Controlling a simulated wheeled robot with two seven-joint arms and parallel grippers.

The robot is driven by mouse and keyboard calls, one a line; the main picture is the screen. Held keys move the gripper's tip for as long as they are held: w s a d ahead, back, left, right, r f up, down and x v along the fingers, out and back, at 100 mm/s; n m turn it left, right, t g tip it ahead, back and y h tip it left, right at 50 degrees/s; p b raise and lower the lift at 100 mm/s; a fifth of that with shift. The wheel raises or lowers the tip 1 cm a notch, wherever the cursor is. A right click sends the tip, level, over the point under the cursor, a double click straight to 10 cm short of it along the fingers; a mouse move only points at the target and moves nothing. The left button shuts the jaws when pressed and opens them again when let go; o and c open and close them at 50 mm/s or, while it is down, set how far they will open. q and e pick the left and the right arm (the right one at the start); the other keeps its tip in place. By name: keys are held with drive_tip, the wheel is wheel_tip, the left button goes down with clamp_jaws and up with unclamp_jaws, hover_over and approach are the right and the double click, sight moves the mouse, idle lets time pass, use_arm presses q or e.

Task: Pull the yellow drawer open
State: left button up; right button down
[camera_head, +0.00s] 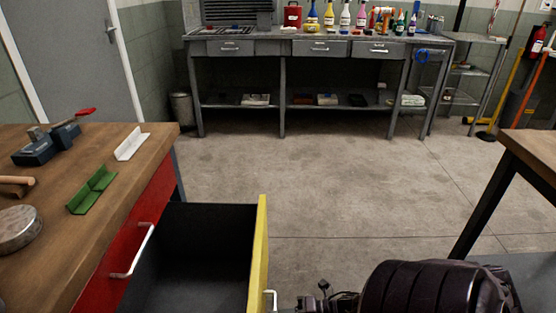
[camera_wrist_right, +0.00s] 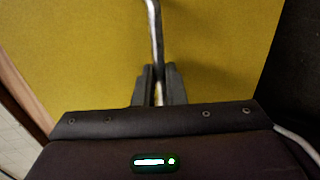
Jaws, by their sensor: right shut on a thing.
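The yellow drawer (camera_head: 258,252) stands well out from the wooden workbench at the left, its dark, empty-looking inside showing. Its yellow front fills most of the right wrist view (camera_wrist_right: 80,60). A metal bar handle (camera_wrist_right: 154,30) runs up that front. My right gripper (camera_wrist_right: 158,88) is shut on the handle, its two dark fingers on either side of the bar. In the head view the handle (camera_head: 270,298) shows at the bottom edge, and my right arm's dark link is beside it; the fingertips are hard to make out there. My left gripper is not in view.
A red drawer front (camera_head: 128,238) with a metal handle is beside the open drawer. The wooden workbench (camera_head: 112,205) holds a vise, a green angle piece and a white one. Another table (camera_head: 535,150) stands at the right. The concrete floor (camera_head: 320,175) ahead is clear.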

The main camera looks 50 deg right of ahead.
drive_tip(key=c, duration=1.5)
unclamp_jaws()
use_arm(q)
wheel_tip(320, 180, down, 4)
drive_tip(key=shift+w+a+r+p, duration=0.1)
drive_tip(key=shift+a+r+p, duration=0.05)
drive_tip(key=shift+p, duration=0.4)
use_arm(e)
drive_tip(key=v, duration=0.7)
drive_tip(key=shift+s+d, duration=0.3)
